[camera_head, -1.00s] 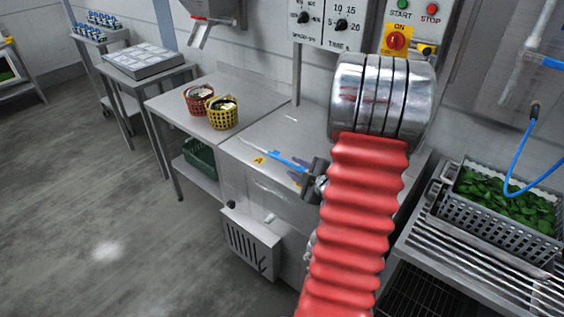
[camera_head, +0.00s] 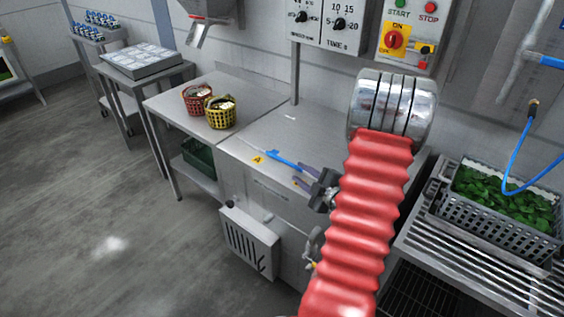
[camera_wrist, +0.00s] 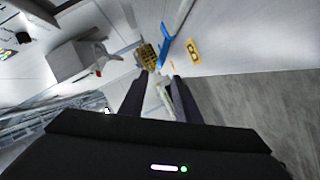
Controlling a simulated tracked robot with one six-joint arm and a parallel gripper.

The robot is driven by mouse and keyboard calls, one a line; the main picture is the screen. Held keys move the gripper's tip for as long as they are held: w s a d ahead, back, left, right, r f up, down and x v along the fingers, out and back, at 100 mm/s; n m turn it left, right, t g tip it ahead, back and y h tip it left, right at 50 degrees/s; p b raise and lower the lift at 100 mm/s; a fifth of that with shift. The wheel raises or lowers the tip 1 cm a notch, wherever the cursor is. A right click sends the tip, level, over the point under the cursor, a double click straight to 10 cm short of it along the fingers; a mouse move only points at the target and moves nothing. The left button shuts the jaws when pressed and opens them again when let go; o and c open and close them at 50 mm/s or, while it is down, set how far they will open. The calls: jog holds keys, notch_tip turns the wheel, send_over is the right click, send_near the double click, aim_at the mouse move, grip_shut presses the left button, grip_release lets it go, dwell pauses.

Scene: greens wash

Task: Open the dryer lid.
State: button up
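The dryer lid (camera_head: 272,140) is a flat metal top that lies level on the steel cabinet, with a blue bar handle (camera_head: 282,158) near its front edge and a yellow "A" label (camera_head: 258,160) beside it. My gripper (camera_head: 301,183) is at the front right of the handle, its dark fingers apart and nothing seen between them. In the wrist view, my gripper (camera_wrist: 162,80) also shows two separated fingers, with the blue handle (camera_wrist: 166,46) beyond their tips and the label (camera_wrist: 194,51) to the right. My red sleeved arm hides the lid's right part.
A red basket (camera_head: 196,101) and a yellow basket (camera_head: 221,118) stand on the table left of the dryer. A control panel (camera_head: 407,40) hangs above. A grey crate of greens (camera_head: 480,218) sits on a rack at right. The floor at left is clear.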

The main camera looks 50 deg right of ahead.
aim_at(282, 159)
jog(key=x, duration=1.2)
grip_shut()
jog(key=shift+f, duration=0.1)
jog(key=shift+a, duration=0.2)
jog(key=shift+w, duration=0.1)
